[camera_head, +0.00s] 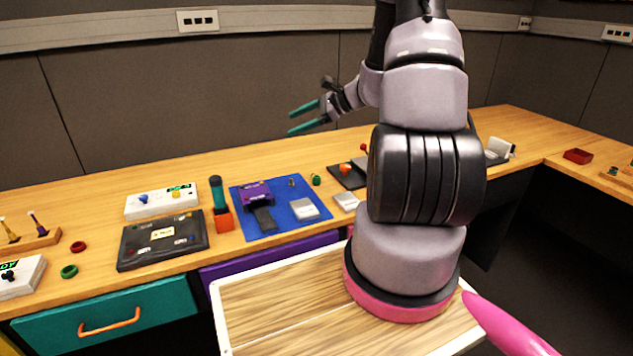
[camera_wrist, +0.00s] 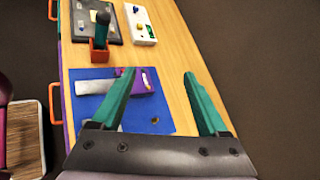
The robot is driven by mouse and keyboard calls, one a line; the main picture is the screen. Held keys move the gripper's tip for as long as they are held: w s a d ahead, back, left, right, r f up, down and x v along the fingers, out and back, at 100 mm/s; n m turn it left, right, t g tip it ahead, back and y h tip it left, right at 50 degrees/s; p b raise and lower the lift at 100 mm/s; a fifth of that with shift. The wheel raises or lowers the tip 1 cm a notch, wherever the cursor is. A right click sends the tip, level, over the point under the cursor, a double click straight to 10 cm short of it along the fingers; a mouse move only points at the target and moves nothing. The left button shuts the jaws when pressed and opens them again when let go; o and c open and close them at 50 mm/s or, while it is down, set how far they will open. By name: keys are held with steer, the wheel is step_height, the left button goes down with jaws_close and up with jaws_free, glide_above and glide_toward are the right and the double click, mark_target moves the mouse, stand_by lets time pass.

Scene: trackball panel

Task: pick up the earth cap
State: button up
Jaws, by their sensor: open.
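I cannot tell for sure which piece is the earth cap. A small green ring-like piece (camera_head: 316,180) lies on the wooden bench just right of the blue mat (camera_head: 251,224). A small brass-coloured piece (camera_head: 291,182) stands on the mat's far right part; it shows in the wrist view (camera_wrist: 155,120) as a small dark spot between the fingers. My gripper (camera_head: 290,122) is open and empty, held well above the bench. In the wrist view its teal fingers (camera_wrist: 160,75) are spread apart over the mat, touching nothing.
On the mat are a purple device (camera_head: 257,193) and a grey block (camera_head: 304,209). Left of it stand an orange holder with a dark green handle (camera_head: 221,208), a black panel (camera_head: 162,240) and a white box (camera_head: 161,201). A wall runs behind the bench.

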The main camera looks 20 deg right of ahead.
steer(key=w+d+f+m+t+h, duration=0.2)
steer(key=w+d+f+m+t, duration=0.15)
steer(key=d+f+m, duration=0.65)
steer(key=m+t+h, duration=0.1)
steer(key=t+h, duration=0.1)
steer(key=h, duration=0.1)
glide_toward(317, 176)
steer(key=shift+s+a+r, duration=0.1)
steer(key=shift+a+r, duration=0.25)
steer(key=shift+r, duration=0.1)
steer(key=shift+d+f+m, duration=0.1)
steer(key=shift+f+m, duration=0.2)
steer(key=shift+m, duration=0.1)
steer(key=x, duration=1)
steer(key=shift+w+d+f, duration=0.1)
steer(key=shift+w+f, duration=0.15)
steer(key=shift+w, duration=0.05)
jaws_close()
